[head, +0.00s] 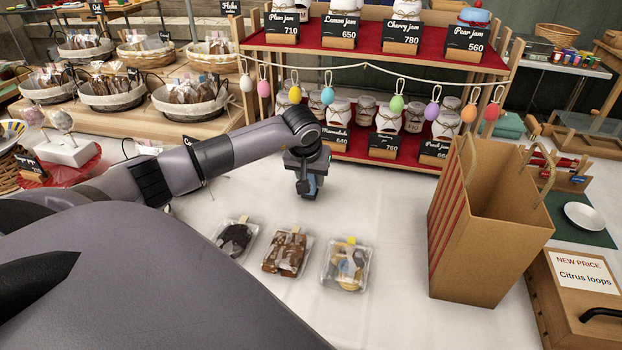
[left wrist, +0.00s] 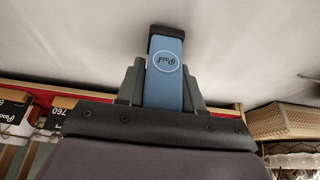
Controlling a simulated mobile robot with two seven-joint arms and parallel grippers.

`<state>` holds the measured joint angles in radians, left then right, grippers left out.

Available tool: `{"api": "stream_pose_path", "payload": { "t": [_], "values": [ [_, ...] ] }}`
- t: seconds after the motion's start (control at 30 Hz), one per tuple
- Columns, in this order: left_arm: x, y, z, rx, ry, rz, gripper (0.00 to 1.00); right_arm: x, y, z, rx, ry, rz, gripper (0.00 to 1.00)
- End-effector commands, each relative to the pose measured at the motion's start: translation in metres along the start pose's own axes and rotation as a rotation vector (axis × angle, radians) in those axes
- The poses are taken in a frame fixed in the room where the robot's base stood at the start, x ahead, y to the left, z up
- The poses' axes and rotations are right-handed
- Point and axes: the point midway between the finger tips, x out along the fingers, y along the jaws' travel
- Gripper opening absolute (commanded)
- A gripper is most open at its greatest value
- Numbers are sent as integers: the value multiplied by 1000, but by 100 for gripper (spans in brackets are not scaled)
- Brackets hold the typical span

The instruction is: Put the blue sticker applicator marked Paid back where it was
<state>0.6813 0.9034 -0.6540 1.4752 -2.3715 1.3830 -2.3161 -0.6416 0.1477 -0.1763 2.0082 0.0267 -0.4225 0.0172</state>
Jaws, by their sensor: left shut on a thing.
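The blue sticker applicator (left wrist: 168,92) has a round white-rimmed "Paid" label and a black end in the left wrist view. My left gripper (left wrist: 165,68) is shut on it, one finger on each side. In the head view, my left gripper (head: 308,184) points down over the white tablecloth, in front of the jam shelf, with a bit of the blue applicator (head: 309,186) showing between its fingers. It looks held above the cloth, beyond the packed treats; the exact height is hard to tell. My right gripper is not in view.
Three clear packs, of dark treats (head: 236,239), brown treats (head: 287,253) and mixed cookies (head: 347,265), lie nearer me. A tall paper bag (head: 487,220) stands right, beside a Citrus loops box (head: 572,300). The jam shelf (head: 375,60) is behind. Cloth between gripper and bag is clear.

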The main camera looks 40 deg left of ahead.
Motion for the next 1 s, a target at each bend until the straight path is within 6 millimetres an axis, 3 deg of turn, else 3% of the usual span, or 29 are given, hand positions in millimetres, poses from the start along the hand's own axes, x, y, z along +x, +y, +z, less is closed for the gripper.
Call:
{"api": "stream_pose_path", "payload": {
  "t": [0.1, 0.43, 0.47, 0.5, 0.53, 0.83, 1.0],
  "values": [
    [9, 0, 4, 0, 1, 0, 10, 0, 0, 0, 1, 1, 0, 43],
    [12, 0, 5, 1, 3, 0, 10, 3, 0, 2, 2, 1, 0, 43],
    [12, 0, 5, 1, 2, 0, 43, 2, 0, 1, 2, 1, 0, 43],
    [11, 0, 4, 1, 1, 0, 56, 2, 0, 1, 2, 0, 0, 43],
    [11, 0, 5, 1, 1, 0, 62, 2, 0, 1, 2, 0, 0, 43],
    [10, 0, 4, 1, 1, 0, 62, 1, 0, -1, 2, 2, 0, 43],
    [-2, 0, 2, 2, 4, 1, 62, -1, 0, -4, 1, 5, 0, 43]
  ]
}}
